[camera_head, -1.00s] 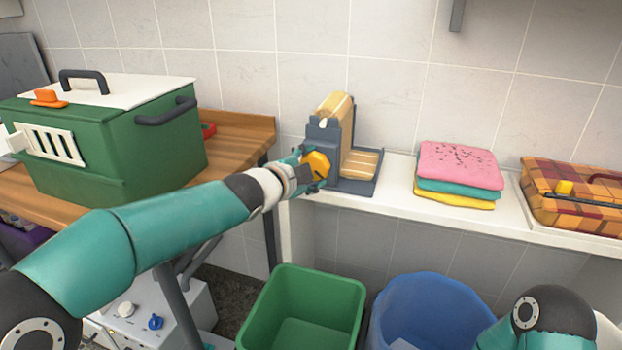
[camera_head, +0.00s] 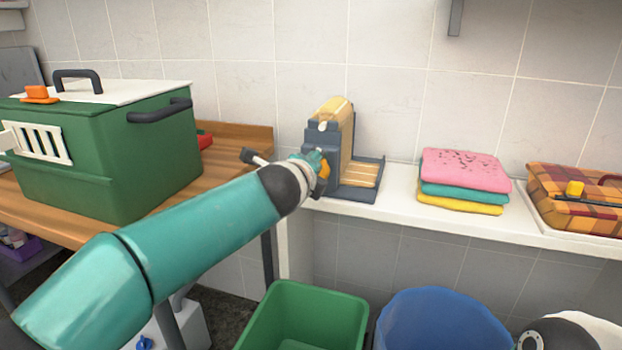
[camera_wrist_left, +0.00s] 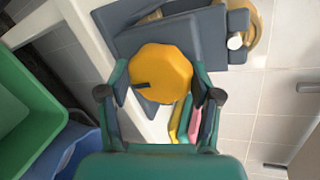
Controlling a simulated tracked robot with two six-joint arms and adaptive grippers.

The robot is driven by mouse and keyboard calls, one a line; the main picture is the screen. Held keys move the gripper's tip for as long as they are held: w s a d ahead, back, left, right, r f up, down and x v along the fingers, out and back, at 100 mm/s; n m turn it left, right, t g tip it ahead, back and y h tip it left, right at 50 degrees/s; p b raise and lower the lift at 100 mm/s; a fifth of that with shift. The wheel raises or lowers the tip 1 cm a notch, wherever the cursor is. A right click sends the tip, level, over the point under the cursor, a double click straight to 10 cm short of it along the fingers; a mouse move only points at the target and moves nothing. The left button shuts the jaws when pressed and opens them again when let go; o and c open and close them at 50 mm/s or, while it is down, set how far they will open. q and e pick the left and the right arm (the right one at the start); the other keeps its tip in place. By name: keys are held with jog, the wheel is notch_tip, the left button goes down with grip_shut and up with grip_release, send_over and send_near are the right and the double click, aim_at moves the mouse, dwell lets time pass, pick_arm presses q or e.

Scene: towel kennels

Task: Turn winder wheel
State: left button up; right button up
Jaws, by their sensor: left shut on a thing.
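The winder stands on the white shelf, a grey frame (camera_head: 323,146) with a tan slatted roll and a flat slatted tray beside it. Its yellow-orange wheel (camera_wrist_left: 161,73) faces my left wrist camera, with a small dark mark near its left edge. My left gripper (camera_wrist_left: 161,92) has one finger on each side of the wheel and is shut on it. In the head view the gripper (camera_head: 316,163) and wrist cover most of the wheel (camera_head: 324,171). My right gripper is not in view; only part of my right arm shows at the lower right.
A green kennel (camera_head: 115,150) stands on the wooden counter (camera_head: 235,147) at left. Folded towels (camera_head: 465,172) and a plaid basket (camera_head: 580,190) sit along the white shelf (camera_head: 400,200). A green bin (camera_head: 290,315) and a blue bin (camera_head: 440,320) stand below.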

pick_arm(q)
jog(key=m, duration=0.1)
jog(key=f+m+y+b, duration=0.1)
jog(key=shift+d+m, duration=0.3)
jog(key=shift+m, duration=0.1)
jog(key=shift+m+t+y+b, duration=0.6)
jog(key=shift+m+t+b, duration=0.1)
jog(key=shift+m, duration=0.6)
jog(key=o, duration=1.1)
jog(key=shift+o, duration=0.2)
jog(key=shift+a+r, duration=0.1)
jog(key=shift+r, duration=0.1)
jog(key=shift+s, duration=0.1)
